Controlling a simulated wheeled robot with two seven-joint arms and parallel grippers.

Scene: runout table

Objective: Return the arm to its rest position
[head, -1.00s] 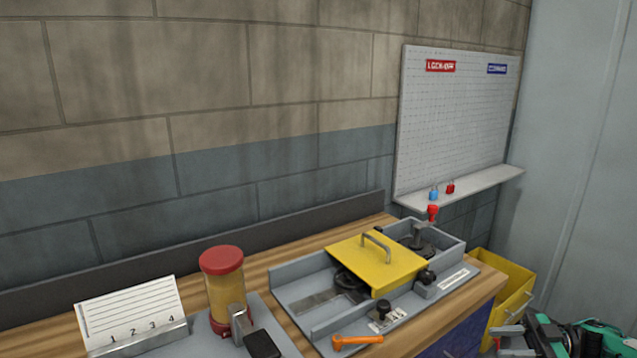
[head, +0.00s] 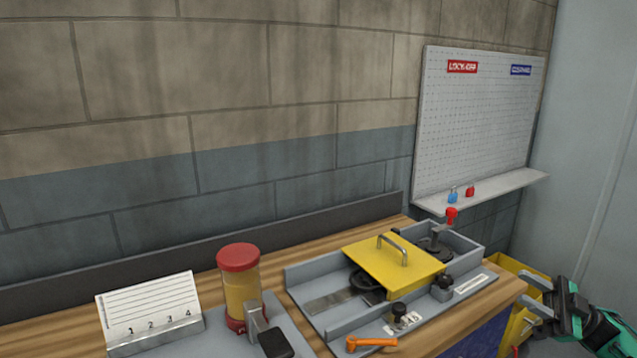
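My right gripper (head: 532,301) is at the lower right of the head view, in front of the yellow bin past the table's right end. Its grey fingers stand apart, with nothing seen between them. Its dark and green arm comes in from the lower right corner. My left gripper is not in the head view.
The wooden table (head: 190,286) bears a numbered card stand (head: 150,309), a red-capped yellow jar (head: 239,285), a grey fixture with a yellow cover (head: 392,264) and an orange-handled tool (head: 372,343). The yellow bin (head: 508,264) stands at right. A pegboard (head: 480,125) with a shelf hangs behind.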

